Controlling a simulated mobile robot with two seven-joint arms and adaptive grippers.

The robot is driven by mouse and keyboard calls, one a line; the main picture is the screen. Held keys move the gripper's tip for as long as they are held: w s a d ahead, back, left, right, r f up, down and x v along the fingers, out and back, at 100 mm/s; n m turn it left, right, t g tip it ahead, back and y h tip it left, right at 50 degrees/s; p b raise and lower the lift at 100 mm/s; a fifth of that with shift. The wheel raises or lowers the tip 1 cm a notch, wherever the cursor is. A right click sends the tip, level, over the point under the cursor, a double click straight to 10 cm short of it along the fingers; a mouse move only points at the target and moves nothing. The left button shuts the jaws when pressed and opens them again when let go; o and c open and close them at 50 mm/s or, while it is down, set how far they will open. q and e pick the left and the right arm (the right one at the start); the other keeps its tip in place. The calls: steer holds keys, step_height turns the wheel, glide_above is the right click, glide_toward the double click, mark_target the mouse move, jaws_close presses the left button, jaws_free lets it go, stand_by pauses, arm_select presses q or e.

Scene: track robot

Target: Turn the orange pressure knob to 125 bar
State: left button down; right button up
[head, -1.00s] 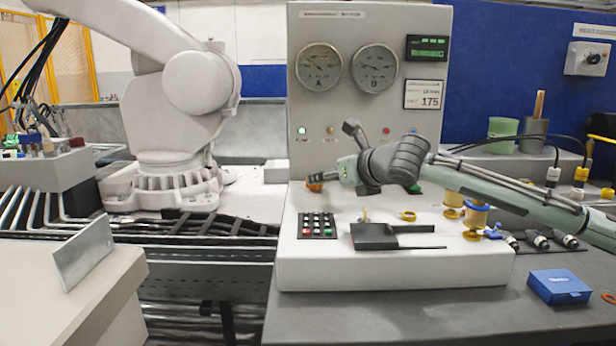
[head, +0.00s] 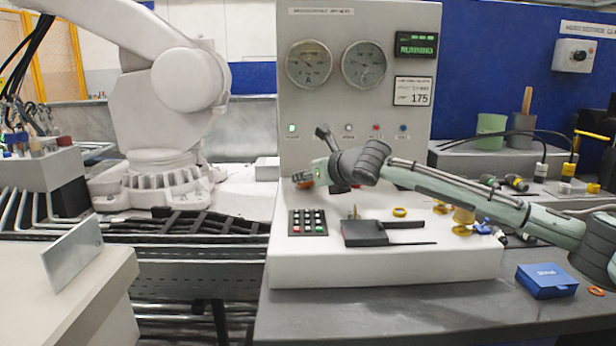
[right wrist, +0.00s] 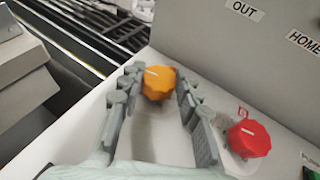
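The orange pressure knob (right wrist: 158,84) shows in the right wrist view, with a white pointer line on top. It also shows in the head view, partly covered (head: 306,185). My right gripper (right wrist: 157,77) has its two fingers on either side of the knob, very close to it; firm contact is not clear. In the head view my right gripper (head: 302,178) reaches leftward over the bench panel at the knob. A red knob (right wrist: 249,138) stands just outside the right-hand finger. Two round gauges (head: 336,65) sit on the upright panel; their needles are too blurred to read. My left gripper is not in view.
A green display (head: 416,45) seems to read RUNNING, above a card (head: 413,91) showing 175. A keypad (head: 308,222) and black device (head: 366,233) lie in front of the arm. A blue box (head: 546,281) is at right. A large white robot arm (head: 165,100) stands at left.

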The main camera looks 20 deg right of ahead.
steer(key=c, duration=0.4)
steer(key=shift+o, duration=0.2)
steer(key=shift+a+f+h, duration=0.1)
steer(key=shift+h, duration=0.2)
steer(key=m+h, duration=0.2)
steer(key=shift+a+m+h, duration=0.25)
steer(key=shift+m+h, duration=0.15)
steer(key=m+h, duration=0.3)
steer(key=m+g+h, duration=0.1)
steer(key=h, duration=0.1)
steer(key=shift+w+a+m, duration=0.1)
steer(key=shift+a+m, duration=0.15)
steer(key=shift+m, duration=0.05)
steer(key=m+g+h, duration=0.1)
steer(key=m, duration=0.1)
steer(key=m+g+h, duration=0.4)
steer(key=shift+w+a, duration=0.2)
steer(key=shift+w, duration=0.05)
steer(key=shift+w+r+m+g+h, duration=0.15)
steer(key=shift+r+m+g+h, duration=0.1)
steer(key=shift+m+g+h, duration=0.4)
steer(key=shift+w+r+m+g+h, duration=0.2)
steer(key=shift+m+g+h, duration=0.15)
steer(key=shift+m+g, duration=0.55)
steer(key=shift+s+f+m+g, duration=0.1)
steer(key=shift+f+m+g, duration=0.05)
steer(key=shift+m+g, duration=0.1)
